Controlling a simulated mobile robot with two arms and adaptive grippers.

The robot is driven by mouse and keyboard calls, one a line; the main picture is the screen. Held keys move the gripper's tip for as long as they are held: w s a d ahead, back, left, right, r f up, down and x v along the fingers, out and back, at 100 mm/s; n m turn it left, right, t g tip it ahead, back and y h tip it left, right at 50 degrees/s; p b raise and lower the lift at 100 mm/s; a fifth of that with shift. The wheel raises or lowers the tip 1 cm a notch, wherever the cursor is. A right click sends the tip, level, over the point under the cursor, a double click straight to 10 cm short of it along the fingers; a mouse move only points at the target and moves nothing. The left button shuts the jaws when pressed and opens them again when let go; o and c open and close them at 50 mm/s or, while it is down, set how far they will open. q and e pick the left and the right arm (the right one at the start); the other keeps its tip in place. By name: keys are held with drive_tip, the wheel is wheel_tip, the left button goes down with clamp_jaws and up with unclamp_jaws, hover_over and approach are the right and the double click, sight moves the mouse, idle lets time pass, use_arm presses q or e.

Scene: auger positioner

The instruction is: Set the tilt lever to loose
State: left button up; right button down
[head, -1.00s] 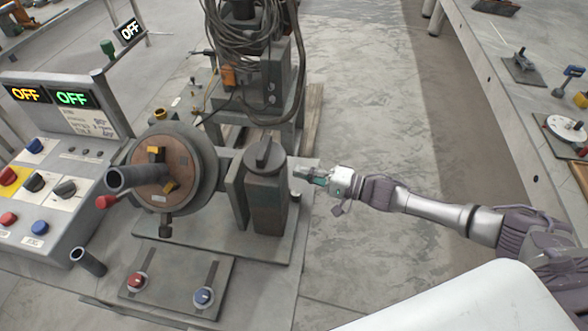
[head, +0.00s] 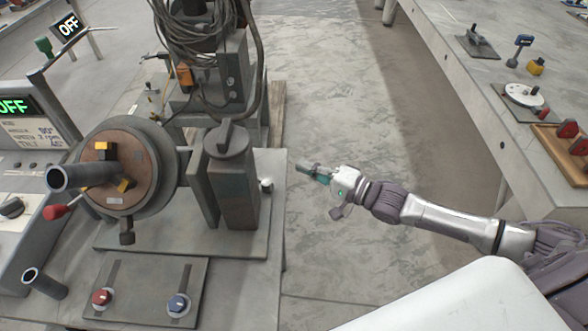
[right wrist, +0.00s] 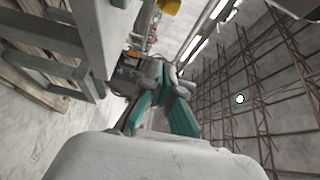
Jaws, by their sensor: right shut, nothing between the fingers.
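The positioner has a round brown faceplate (head: 118,172) with yellow jaws and a grey tube. A red-handled lever (head: 57,212) sticks out at its lower left. A grey post (head: 234,185) carries a dark ridged knob (head: 227,140) on top, and a small light stub (head: 266,184) shows at its right side. No label tells which of these is the tilt lever. My right gripper (head: 312,172) is shut and empty, apart from the post and to its right. Its teal fingers also show in the right wrist view (right wrist: 163,97). My left gripper is out of view.
A control panel (head: 20,165) stands at the left. Bare floor (head: 345,120) lies beyond my right gripper. A bench (head: 470,75) with small fixtures runs along the right.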

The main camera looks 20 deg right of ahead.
drive_tip(key=p+x, duration=0.1)
drive_tip(key=x, duration=0.7)
drive_tip(key=shift+w+a+r, duration=0.1)
drive_tip(key=shift+w+a, duration=0.15)
drive_tip(key=shift+w, duration=0.1)
drive_tip(key=a, duration=0.1)
drive_tip(key=a+p, duration=0.1)
drive_tip(key=a, duration=0.1)
drive_tip(key=shift+s, duration=0.35)
drive_tip(key=shift+s+a, duration=0.3)
drive_tip(key=shift+a, duration=0.15)
drive_tip(key=shift+s+a+p, duration=0.15)
drive_tip(key=shift+a+p, duration=0.35)
drive_tip(key=shift+a, duration=0.05)
drive_tip(key=shift+f, duration=0.25)
